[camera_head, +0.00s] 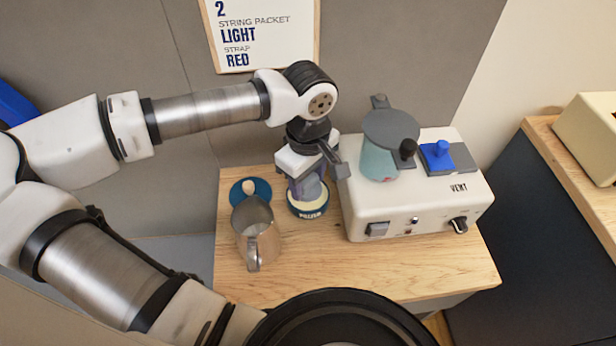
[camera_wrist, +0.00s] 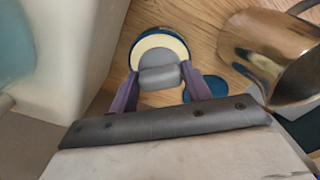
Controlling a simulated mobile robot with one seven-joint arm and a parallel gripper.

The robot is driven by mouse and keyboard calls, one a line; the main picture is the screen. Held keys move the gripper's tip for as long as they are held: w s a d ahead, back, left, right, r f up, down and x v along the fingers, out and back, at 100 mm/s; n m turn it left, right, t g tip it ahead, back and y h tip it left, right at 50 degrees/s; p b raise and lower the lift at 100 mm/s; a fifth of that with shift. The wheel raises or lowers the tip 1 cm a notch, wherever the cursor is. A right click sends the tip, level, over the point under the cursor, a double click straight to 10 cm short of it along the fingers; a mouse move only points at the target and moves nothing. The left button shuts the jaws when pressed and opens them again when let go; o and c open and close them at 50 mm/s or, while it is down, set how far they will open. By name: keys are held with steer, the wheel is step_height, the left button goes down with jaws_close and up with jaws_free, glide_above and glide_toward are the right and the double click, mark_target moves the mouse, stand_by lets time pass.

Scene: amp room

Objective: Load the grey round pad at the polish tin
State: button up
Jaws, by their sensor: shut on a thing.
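The polish tin (camera_head: 309,213) is a round blue tin, open, with cream polish in it, standing on the wooden top. It also shows in the wrist view (camera_wrist: 139,41). My gripper (camera_head: 308,188) points down directly over the tin. Its purple fingers (camera_wrist: 160,77) are shut on the grey round pad (camera_wrist: 158,59), by the pad's raised grip. The pad overlaps the cream polish in the wrist view, with a cream ring showing around it. I cannot tell whether it touches the polish. In the head view the pad is partly hidden by the fingers.
A steel jug (camera_head: 257,240) stands close to the tin at front left. A blue lid with a pale knob (camera_head: 250,187) lies behind the jug. A white machine marked VENT (camera_head: 415,205) stands close on the right, bearing a teal jar (camera_head: 378,163) and a blue block (camera_head: 437,157).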

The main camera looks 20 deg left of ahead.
mark_target(308, 179)
steer(key=shift+r+p, duration=1.55)
steer(key=shift+r, duration=1.7)
